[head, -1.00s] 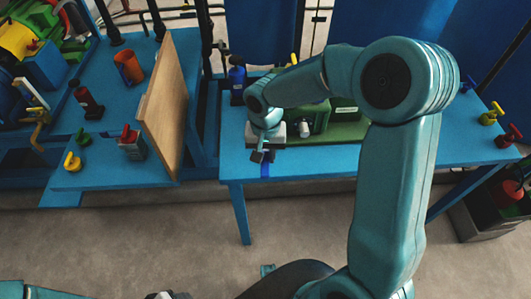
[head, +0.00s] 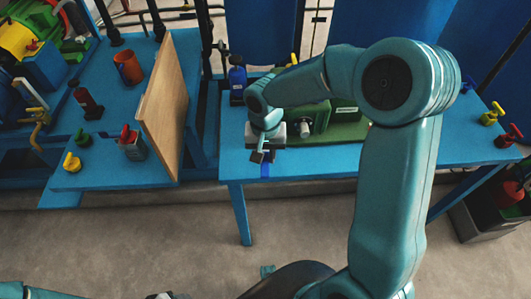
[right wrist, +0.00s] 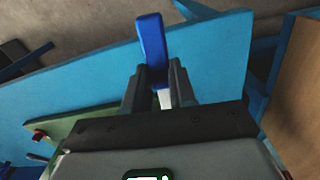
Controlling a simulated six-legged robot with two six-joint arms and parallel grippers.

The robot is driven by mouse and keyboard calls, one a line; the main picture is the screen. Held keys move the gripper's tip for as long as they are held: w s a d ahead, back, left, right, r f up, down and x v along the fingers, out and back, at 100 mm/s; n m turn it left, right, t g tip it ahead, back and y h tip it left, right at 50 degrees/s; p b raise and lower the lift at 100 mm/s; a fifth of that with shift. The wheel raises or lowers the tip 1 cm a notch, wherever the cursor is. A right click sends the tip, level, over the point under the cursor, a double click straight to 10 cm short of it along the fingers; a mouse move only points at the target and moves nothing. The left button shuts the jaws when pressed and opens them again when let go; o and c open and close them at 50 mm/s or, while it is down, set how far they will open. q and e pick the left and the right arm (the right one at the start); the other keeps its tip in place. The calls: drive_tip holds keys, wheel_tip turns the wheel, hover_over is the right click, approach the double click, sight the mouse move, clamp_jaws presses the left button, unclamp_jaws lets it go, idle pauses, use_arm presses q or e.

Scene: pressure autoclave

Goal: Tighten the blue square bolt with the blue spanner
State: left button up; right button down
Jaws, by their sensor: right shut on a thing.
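My right gripper (head: 262,157) reaches down over the front edge of the blue table, left of the green machine. It is shut on the blue spanner (head: 265,171), of which only a short blue end shows below the fingers in the head view. In the right wrist view the fingers (right wrist: 158,85) close around the spanner (right wrist: 151,48), whose blue handle sticks out past the fingertips. The far end of the spanner is hidden behind the gripper. I cannot make out the blue square bolt in either view.
The green machine (head: 347,128) stands on the blue table (head: 300,164), partly behind my right arm. A blue bottle (head: 237,80) stands behind the gripper. A wooden board (head: 163,105) stands upright on the left bench.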

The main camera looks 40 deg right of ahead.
sight(265, 158)
drive_tip(key=shift+f+b, duration=1.05)
drive_tip(key=shift+f, duration=0.15)
drive_tip(key=c, duration=0.8)
unclamp_jaws()
drive_tip(key=shift+c, duration=0.2)
wheel_tip(265, 158, up, 16)
drive_tip(key=p, duration=0.3)
drive_tip(key=shift+r, duration=0.2)
